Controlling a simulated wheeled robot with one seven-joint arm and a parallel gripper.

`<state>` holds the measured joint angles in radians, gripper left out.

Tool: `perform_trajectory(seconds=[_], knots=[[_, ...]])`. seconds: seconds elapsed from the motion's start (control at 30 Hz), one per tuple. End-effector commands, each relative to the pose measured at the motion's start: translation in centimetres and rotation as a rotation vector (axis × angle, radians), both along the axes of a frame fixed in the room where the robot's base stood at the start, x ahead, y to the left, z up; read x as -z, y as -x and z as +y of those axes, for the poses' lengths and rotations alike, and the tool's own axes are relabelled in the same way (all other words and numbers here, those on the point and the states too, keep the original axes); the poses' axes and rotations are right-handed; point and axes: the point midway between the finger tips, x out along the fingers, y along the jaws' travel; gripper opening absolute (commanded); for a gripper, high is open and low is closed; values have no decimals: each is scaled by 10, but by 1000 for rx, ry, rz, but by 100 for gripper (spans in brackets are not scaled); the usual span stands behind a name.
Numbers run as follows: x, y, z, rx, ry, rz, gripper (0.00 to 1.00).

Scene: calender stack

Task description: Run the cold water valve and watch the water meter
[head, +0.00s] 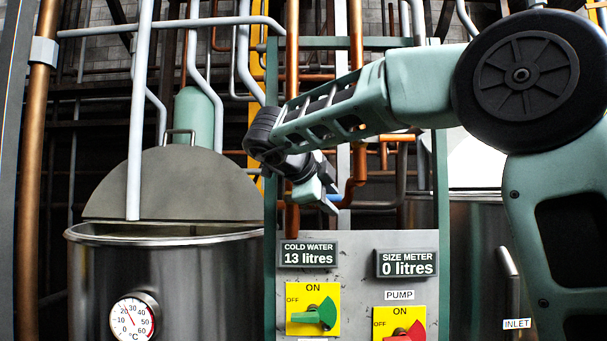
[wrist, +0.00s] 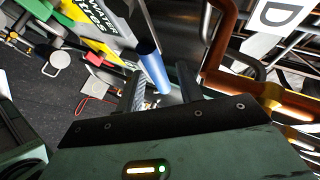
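The cold water meter (head: 309,254) on the grey panel reads 13 litres in the head view. Below it, the cold water valve has a green handle (head: 315,315) on a yellow plate marked ON at the top and OFF at the left. The handle's narrow end points left, near the OFF side. My gripper (head: 333,203) is above the panel, apart from the valve. In the wrist view its two dark fingers (wrist: 160,90) stand apart. A blue cylinder (wrist: 154,66) shows between or beyond them; I cannot tell whether it touches them.
The size meter (head: 407,263) reads 0 litres, above a red-handled pump switch (head: 406,332). A steel tank (head: 200,290) with a dial thermometer (head: 134,318) stands at the left. Copper pipes (head: 357,120) rise behind my arm. Another steel vessel (head: 475,250) is at the right.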

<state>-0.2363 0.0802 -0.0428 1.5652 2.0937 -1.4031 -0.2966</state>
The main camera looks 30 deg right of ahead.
Motion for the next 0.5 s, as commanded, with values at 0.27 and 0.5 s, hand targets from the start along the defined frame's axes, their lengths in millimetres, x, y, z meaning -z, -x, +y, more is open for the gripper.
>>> perform_trajectory(seconds=[0.27, 0.5], knots=[[-31, 19, 55, -5, -2, -3, 37], [-57, 34, 97, -3, -2, -1, 37]])
